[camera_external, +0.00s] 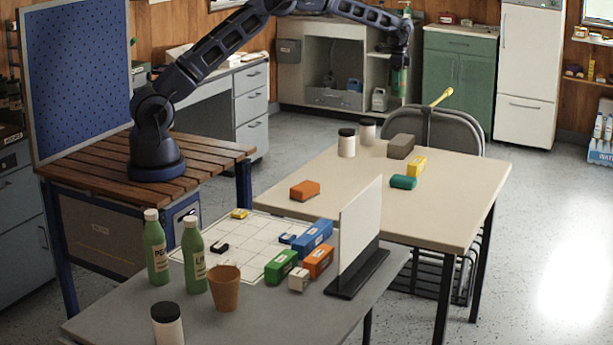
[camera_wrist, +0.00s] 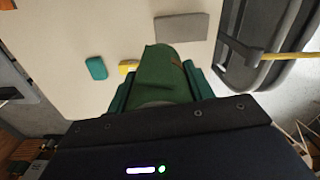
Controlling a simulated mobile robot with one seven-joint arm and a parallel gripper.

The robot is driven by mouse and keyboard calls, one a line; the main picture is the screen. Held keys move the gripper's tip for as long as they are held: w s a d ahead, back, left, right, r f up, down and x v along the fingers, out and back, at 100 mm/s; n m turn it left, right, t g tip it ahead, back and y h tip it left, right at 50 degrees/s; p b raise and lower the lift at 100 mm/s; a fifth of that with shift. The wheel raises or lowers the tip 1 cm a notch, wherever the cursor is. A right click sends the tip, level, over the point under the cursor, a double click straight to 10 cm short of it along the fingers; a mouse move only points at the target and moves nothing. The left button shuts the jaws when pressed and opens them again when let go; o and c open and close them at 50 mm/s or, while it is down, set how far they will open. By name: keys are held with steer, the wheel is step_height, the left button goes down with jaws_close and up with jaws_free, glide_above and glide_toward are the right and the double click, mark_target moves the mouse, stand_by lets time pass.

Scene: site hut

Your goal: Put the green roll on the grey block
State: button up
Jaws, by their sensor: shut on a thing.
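My gripper (camera_external: 399,62) is high above the far end of the beige table, at the top right of the external view. It is shut on the green roll (camera_external: 399,80), which hangs below it. In the wrist view the green roll (camera_wrist: 165,72) sits between the fingers, its lower end hidden by the gripper body. The grey block (camera_external: 401,146) lies on the beige table near its far edge, below my gripper in the picture. In the wrist view the grey block (camera_wrist: 182,28) is just beyond the roll. Its visible top is bare.
Near the grey block are a yellow block (camera_external: 417,167), a teal block (camera_external: 403,182) and two dark-lidded jars (camera_external: 347,145). An orange block (camera_external: 305,190) lies further left. A white upright panel (camera_external: 359,226) stands on the nearer grey table. A folding chair (camera_external: 455,132) stands behind.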

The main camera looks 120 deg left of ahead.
step_height(320, 180, down, 18)
steer(key=shift+f, duration=0.25)
stand_by(0.4)
steer(key=shift+f, duration=0.15)
steer(key=o, duration=1)
steer(key=shift+o, duration=0.2)
step_height(320, 180, up, 12)
